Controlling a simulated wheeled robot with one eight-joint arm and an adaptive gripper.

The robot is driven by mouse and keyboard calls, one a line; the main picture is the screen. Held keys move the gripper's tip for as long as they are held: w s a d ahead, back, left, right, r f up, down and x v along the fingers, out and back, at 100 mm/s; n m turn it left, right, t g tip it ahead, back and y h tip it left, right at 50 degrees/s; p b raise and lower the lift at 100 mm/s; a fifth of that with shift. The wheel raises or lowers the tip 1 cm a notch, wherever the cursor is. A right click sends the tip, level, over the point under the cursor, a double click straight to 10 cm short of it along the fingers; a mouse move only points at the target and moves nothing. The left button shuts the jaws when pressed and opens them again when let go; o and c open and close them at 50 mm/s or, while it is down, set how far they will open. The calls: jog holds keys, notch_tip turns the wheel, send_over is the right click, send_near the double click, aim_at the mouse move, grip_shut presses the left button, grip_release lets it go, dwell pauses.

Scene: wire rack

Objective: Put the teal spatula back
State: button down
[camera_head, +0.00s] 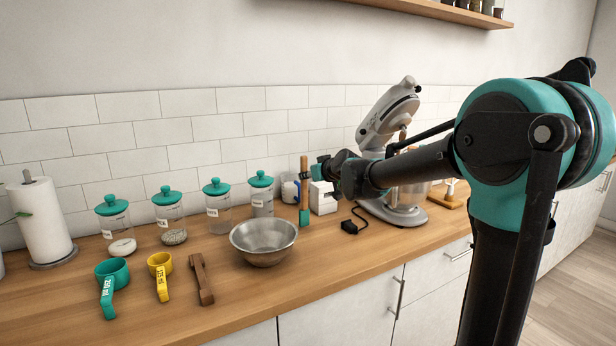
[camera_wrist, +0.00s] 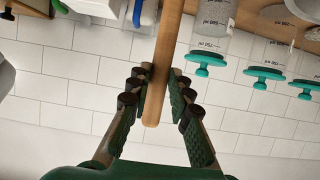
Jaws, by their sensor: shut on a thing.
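The teal spatula has a wooden handle (camera_head: 304,164) and a teal head (camera_head: 304,217). It hangs upright with its head down, close to the counter behind the steel bowl. My gripper (camera_head: 308,176) is shut on the handle. In the wrist view the handle (camera_wrist: 165,60) runs between the fingers of my gripper (camera_wrist: 157,96), and its end sticks out past them. The head is out of the wrist view. I cannot tell whether the head touches the counter.
A white box (camera_head: 323,198) and a small container (camera_head: 290,188) stand close by the spatula. The mixer (camera_head: 388,120) is to the right, a black plug (camera_head: 349,227) in front. Teal-lidded jars (camera_head: 262,205), the bowl (camera_head: 258,255) and measuring cups (camera_head: 113,273) are left. The front right counter is clear.

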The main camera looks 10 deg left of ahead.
jog(key=shift+f, duration=0.45)
jog(key=c, duration=1.4)
grip_release()
jog(key=v, duration=1.2)
jog(key=shift+r, duration=0.45)
jog(key=shift+d+f, duration=0.1)
jog(key=s+d+f+m+g+h, duration=0.2)
jog(key=s+d+f, duration=0.5)
jog(key=s+f, duration=0.2)
jog(key=s+d+f+m+g+h, duration=0.2)
jog(key=s+d+f, duration=0.6)
jog(key=f, duration=0.5)
jog(key=s+d+f+m+g+h, duration=0.2)
jog(key=s+d+f, duration=0.5)
jog(key=s+f, duration=0.4)
jog(key=shift+s+d+f+m+g+h, duration=0.25)
jog(key=shift+m+g+h, duration=0.2)
jog(key=shift+h, duration=0.25)
